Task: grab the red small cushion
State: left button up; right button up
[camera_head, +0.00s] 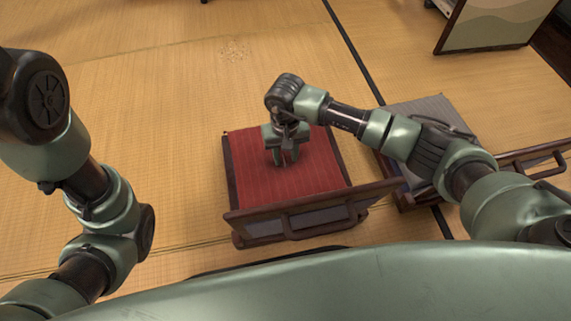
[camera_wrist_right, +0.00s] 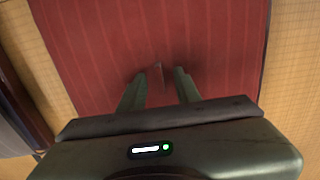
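The red cushion (camera_head: 250,175) is a flat, striped square on a low dark-wood floor seat, in the middle of the head view. It also fills much of the right wrist view (camera_wrist_right: 90,45). My right gripper (camera_head: 285,164) points down at the cushion near its middle, with its fingertips at or close to the fabric. In the right wrist view the fingers (camera_wrist_right: 160,82) are apart, with a small raised bit of red between them. I cannot tell whether they touch it. My left arm shows at the left, but its gripper is out of view.
The red cushion's seat has a dark wooden back frame (camera_head: 310,215) on its near side. A second floor seat with a grey cushion (camera_head: 425,110) stands at the right, beneath my right arm. A framed panel (camera_head: 490,25) stands at the far right. Tatami floor (camera_head: 130,90) is open at the left.

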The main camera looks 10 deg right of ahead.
grip_shut()
jog(key=shift+r, duration=0.1)
dwell(1.2)
